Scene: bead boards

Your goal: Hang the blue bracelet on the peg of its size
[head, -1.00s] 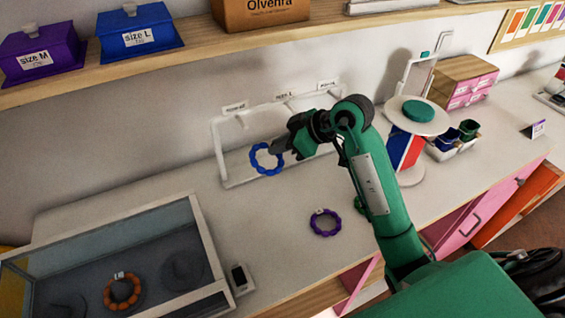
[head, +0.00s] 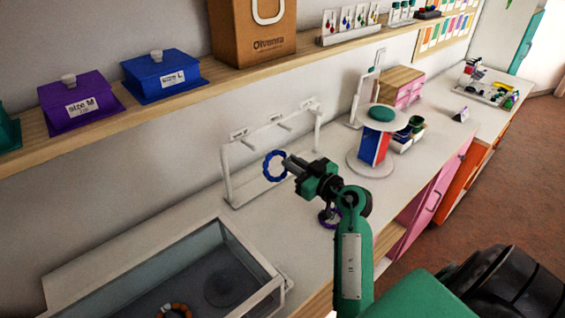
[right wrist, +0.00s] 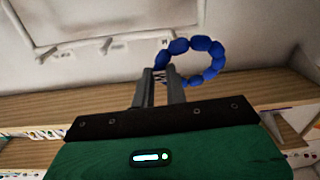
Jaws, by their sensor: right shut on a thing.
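The blue bracelet (head: 265,167) is a ring of beads held upright in the air in front of the white peg rack (head: 227,178). My right gripper (head: 288,163) is shut on one side of it. In the right wrist view the bracelet (right wrist: 217,48) extends to the right from my closed fingertips (right wrist: 162,76). The rack has a top bar with several short pegs, including a left peg (head: 249,145) and a middle peg (head: 284,127). Small label cards stand above them, too small to read. The bracelet appears apart from the pegs. My left gripper is not in view.
A purple bracelet (head: 322,218) lies on the counter, partly hidden by my right arm. A glass-topped case (head: 105,275) with an orange bracelet (head: 178,308) is at front left. Purple (head: 76,108) and blue (head: 162,80) boxes stand on the shelf above. A round stand (head: 370,165) is to the right.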

